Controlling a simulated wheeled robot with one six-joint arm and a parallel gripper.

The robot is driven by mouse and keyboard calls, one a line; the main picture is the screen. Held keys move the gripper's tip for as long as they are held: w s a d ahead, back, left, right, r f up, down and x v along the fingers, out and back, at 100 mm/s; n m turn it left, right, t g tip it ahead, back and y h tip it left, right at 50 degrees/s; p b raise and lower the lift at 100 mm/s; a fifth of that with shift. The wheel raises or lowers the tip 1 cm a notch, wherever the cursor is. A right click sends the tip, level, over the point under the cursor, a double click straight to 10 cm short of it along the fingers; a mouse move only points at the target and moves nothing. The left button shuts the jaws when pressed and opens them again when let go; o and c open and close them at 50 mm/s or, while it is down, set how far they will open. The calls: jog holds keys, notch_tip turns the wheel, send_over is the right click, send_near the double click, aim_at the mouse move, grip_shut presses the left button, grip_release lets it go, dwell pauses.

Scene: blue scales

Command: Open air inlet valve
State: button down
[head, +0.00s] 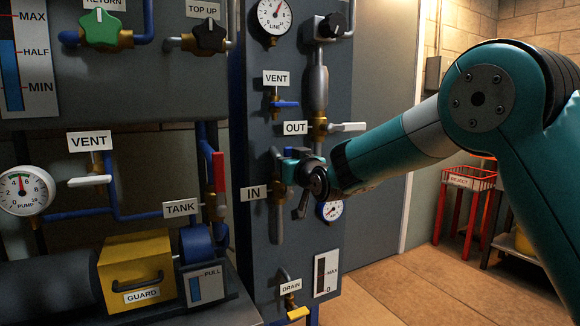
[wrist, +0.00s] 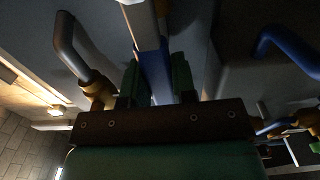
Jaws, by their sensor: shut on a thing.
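The IN label (head: 253,193) is on the grey panel, beside a vertical metal pipe (head: 277,225). My gripper (head: 297,165) is at the panel just right of this label and hides most of the valve there. In the wrist view my gripper (wrist: 157,85) has its two green fingers closed on a flat lever (wrist: 154,68), blue near the fingers and pale farther out. I take this lever to be the air inlet valve's handle. The valve body and how far the lever is turned cannot be made out.
Above my gripper are the OUT valve's white lever (head: 347,127) and the VENT valve's blue lever (head: 285,104). A small gauge (head: 330,211) sits just below it, and a DRAIN valve (head: 298,314) lower down. A red rack (head: 468,180) stands right, with open floor before it.

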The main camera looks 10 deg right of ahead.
jog(key=shift+f, duration=0.1)
jog(key=c, duration=0.9)
grip_release()
jog(key=b+v, duration=0.1)
jog(key=v, duration=1.6)
jog(key=shift+s, duration=0.2)
jog(key=s+a+f+n+g, duration=0.1)
jog(key=s+f+g, duration=0.4)
jog(key=s, duration=0.5)
jog(key=s+f+n+g+h, duration=0.1)
jog(key=s+f+g, duration=0.2)
jog(key=s+g, duration=0.45)
jog(key=s+a+f+n+g, duration=0.1)
jog(key=s+f+g, duration=0.3)
jog(key=s, duration=0.8)
jog(key=shift+g, duration=0.35)
jog(key=r+p, duration=2.2)
jog(key=shift+s+d+r, duration=0.15)
jog(key=shift+s, duration=0.15)
